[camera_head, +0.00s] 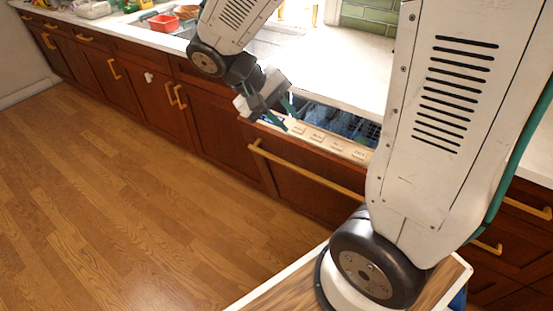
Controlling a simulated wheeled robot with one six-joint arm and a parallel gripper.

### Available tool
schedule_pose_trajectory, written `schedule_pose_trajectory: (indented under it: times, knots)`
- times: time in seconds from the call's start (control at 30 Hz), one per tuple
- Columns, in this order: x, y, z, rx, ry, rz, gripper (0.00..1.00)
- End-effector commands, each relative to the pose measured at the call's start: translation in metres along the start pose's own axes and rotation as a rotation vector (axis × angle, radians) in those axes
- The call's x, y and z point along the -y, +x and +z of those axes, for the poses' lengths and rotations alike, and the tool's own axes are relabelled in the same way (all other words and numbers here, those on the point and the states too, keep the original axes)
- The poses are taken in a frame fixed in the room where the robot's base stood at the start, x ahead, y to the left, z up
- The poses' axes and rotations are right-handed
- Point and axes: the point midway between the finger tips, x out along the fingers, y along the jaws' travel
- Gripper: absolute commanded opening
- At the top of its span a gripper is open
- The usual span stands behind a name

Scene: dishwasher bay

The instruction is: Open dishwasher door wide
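The dishwasher door (300,183) is a dark red-brown wooden front below the white counter, with a long gold bar handle (310,172) across its upper part. The door is tilted slightly outward at the top. Its light top edge with a row of buttons (317,134) shows, and a narrow gap behind it reveals the dark rack inside (345,122). My gripper (284,113) is over the left end of that top edge, with its teal fingers apart and nothing seen between them. Whether a finger touches the door is unclear. My arm hides the door's right end.
Red-brown cabinets with gold handles (115,69) run to the left. A white counter (345,60) lies above, with a sink and a red container (163,23) at the back left. The wooden floor (130,190) in front is clear.

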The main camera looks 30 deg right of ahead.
Motion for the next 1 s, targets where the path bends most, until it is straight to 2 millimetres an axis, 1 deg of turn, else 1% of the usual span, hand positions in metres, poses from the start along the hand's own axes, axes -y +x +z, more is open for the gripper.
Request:
schedule_pose_trajectory:
  times: [0.03, 0.17, 0.2, 0.27, 0.3, 0.4, 0.5, 0.6, 0.7, 0.8, 0.9, 1.0]
  knots:
    - [0.010, 0.009, -0.016, 0.014, -0.008, 0.063, 0.23]
    - [0.031, 0.030, -0.054, 0.012, -0.002, 0.214, 0.23]
    - [0.039, 0.038, -0.066, 0.005, -0.003, 0.260, 0.23]
    - [0.053, 0.050, -0.083, -0.009, -0.005, 0.326, 0.23]
    - [0.062, 0.058, -0.093, -0.023, -0.008, 0.369, 0.23]
    - [0.088, 0.081, -0.118, -0.064, -0.019, 0.470, 0.23]
    - [0.114, 0.105, -0.138, -0.114, -0.031, 0.555, 0.23]
    - [0.136, 0.127, -0.152, -0.163, -0.046, 0.617, 0.23]
    - [0.153, 0.143, -0.161, -0.203, -0.056, 0.656, 0.23]
    - [0.163, 0.153, -0.166, -0.229, -0.063, 0.677, 0.23]
    - [0.165, 0.161, -0.169, -0.240, -0.064, 0.686, 0.23]
    - [0.158, 0.169, -0.172, -0.241, -0.064, 0.688, 0.23]
